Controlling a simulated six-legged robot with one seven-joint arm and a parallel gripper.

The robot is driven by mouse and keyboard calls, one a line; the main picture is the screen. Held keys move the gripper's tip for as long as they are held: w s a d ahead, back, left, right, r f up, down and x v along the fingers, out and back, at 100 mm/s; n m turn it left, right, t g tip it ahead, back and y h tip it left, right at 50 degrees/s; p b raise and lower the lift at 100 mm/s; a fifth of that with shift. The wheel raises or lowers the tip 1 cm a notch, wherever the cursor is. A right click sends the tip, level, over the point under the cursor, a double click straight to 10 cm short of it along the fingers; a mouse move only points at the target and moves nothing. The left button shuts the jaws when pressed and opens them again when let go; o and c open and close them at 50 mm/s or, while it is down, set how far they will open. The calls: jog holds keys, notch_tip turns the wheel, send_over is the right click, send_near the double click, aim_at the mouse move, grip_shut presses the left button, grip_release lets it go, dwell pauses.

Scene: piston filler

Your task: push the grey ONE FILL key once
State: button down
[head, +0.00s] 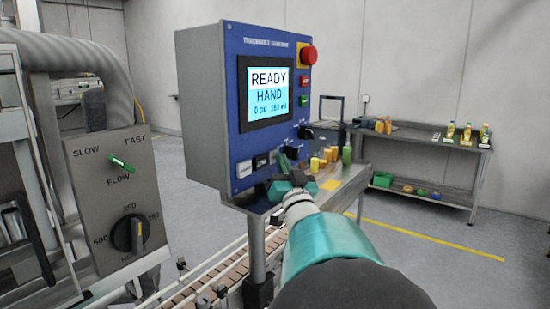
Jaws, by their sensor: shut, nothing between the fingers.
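The blue control panel (222,110) stands in the middle of the head view, its screen (268,92) reading READY, HAND. Along its lower edge is a row of small keys: a pale grey key (244,169) at the left, a dark key (260,161) beside it, and another small key (273,156) close to my gripper. Their labels are too small to read, so I cannot tell which one is ONE FILL. My gripper (285,166) is shut and empty, in front of the panel's lower right part. It hides some of that edge; contact cannot be told.
A red stop button (308,55) sits at the panel's upper right, with small red and green buttons below it. Dark knobs (291,150) are right of the keys. A grey box with a dial (128,234) stands left. Bottles stand on a bench (420,143) behind.

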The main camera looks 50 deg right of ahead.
jog(key=shift+w, duration=0.25)
jog(key=shift+s, duration=0.15)
dwell(0.3)
jog(key=shift+s, duration=0.8)
jog(key=shift+s+d, duration=0.15)
jog(key=shift+s, duration=1.05)
jog(key=shift+s+d, duration=0.15)
jog(key=shift+s, duration=1.05)
